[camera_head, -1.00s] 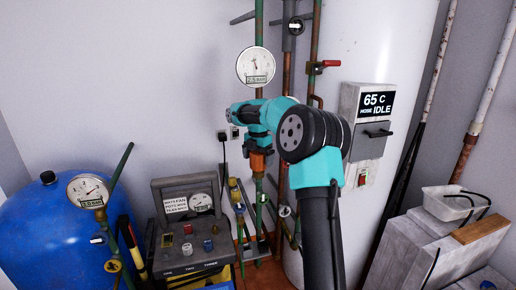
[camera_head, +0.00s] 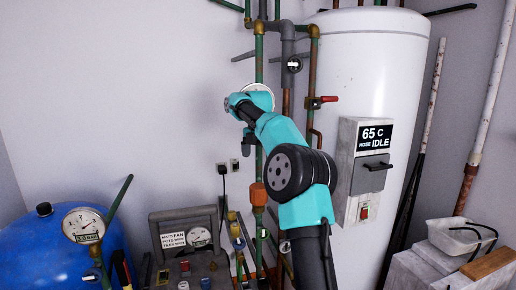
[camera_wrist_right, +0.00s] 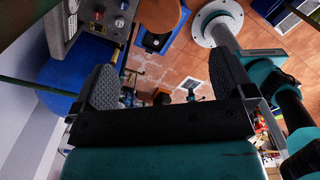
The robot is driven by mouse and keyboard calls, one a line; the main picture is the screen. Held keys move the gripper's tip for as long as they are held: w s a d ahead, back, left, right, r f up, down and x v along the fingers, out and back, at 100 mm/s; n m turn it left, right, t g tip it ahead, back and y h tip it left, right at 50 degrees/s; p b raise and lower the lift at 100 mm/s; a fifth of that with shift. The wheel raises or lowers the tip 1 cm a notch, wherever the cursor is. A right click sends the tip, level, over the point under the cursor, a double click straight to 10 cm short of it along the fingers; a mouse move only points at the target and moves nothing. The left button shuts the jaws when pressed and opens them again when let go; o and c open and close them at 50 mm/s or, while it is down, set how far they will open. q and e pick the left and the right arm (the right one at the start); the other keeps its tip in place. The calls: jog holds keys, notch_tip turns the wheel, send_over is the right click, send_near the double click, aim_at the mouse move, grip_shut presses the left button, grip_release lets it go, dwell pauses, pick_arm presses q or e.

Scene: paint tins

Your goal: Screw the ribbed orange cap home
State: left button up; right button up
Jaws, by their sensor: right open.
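An orange cap-like piece (camera_head: 258,194) sits on the upright green pipe, left of my right arm. Its ribs are too small to make out, and I cannot tell how tightly it is seated. My right gripper (camera_head: 247,146) is above and slightly left of it in the head view, apart from it and partly hidden by my wrist. In the wrist view the right gripper (camera_wrist_right: 166,82) has its two dark ridged fingers wide apart, with nothing held between them. My left gripper does not show.
A dial gauge (camera_head: 258,90) is partly behind my wrist. A red-handled valve (camera_head: 322,100) and the heater's control box (camera_head: 360,172) stand to the right. A blue tank (camera_head: 40,248) and an instrument case (camera_head: 184,226) are at lower left. The wall at upper left is clear.

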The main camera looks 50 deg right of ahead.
jog(key=shift+r, duration=1.35)
